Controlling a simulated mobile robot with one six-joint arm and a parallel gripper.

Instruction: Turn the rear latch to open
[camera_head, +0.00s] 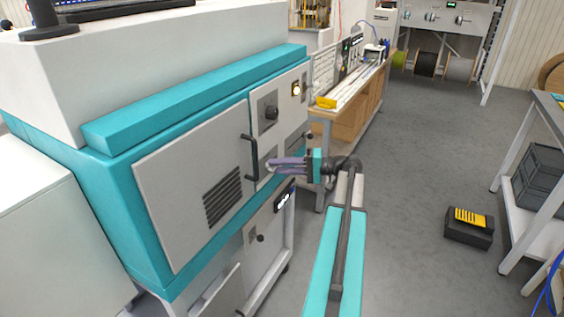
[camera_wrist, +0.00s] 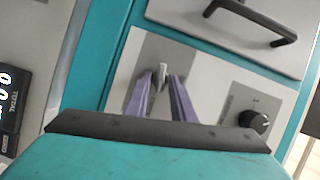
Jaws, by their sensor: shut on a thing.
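The latch (camera_wrist: 162,72) is a small, light grey lever on a darker grey plate, seen in the wrist view. My gripper (camera_wrist: 160,84) has its two purple fingers at either side of it, shut on it. In the head view my gripper (camera_head: 272,165) reaches from the right to the front panel of the teal and white cabinet, below and right of the door handle. The latch itself is hidden behind the fingers there. How far the latch is turned is hard to tell.
A black door handle (camera_head: 250,158) stands out close to my fingers. A black knob (camera_wrist: 253,121) sits on the same panel, and a lit display (camera_wrist: 10,105) is at the wrist view's left. A black and yellow case (camera_head: 469,228) lies on the otherwise open floor at right.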

